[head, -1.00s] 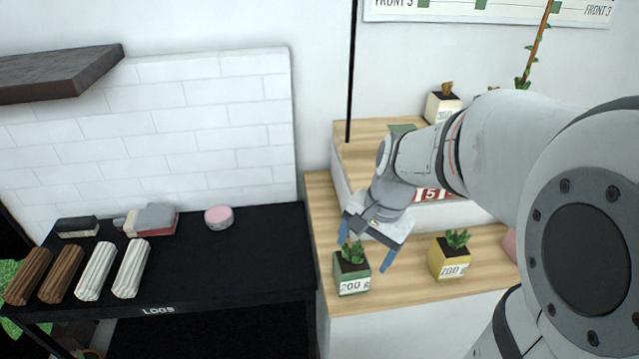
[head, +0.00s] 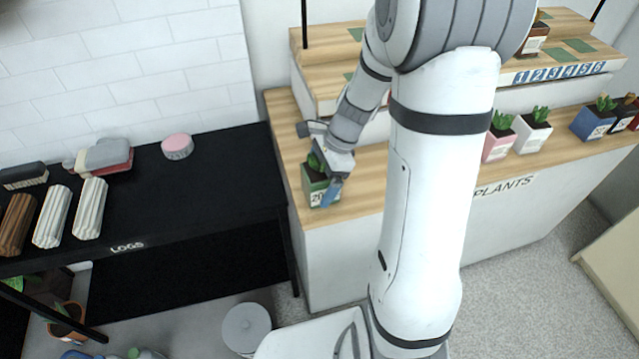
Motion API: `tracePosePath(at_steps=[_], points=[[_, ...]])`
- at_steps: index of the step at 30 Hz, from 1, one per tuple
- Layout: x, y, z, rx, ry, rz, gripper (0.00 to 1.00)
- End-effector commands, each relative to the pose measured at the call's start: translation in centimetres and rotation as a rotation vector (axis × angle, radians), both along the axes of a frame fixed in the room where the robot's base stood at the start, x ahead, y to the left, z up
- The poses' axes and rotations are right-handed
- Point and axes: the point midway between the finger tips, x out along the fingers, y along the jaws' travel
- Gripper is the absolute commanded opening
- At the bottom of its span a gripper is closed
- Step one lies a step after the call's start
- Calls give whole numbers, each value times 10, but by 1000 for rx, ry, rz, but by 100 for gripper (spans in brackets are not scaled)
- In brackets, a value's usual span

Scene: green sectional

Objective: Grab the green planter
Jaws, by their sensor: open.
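The green planter (head: 323,197) is a small square pot with a leafy plant and a white number label. It stands upright on the light wood counter (head: 290,130), near its left front corner. My gripper (head: 325,190) is open, pointing down at the planter from above and behind. My gripper covers part of the plant.
A black table (head: 180,205) with logs (head: 90,208) and a pink round item (head: 177,146) stands left of the counter. A pink planter (head: 497,143), a white planter (head: 532,131) and a blue planter (head: 592,122) stand farther right. My arm hides the counter's middle.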

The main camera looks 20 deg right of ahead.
Motion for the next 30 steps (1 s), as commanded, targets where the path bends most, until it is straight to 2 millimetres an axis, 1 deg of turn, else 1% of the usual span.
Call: tracePosePath(at_steps=[1, 3, 10, 11, 30], points=[[0, 2, -6, 0, 1, 2, 94], [-1, 4, -10, 0, 1, 1, 94], [0, 5, -10, -1, -1, 2, 94], [0, 5, -10, -1, -1, 2, 92], [0, 5, -10, -1, -1, 3, 40]])
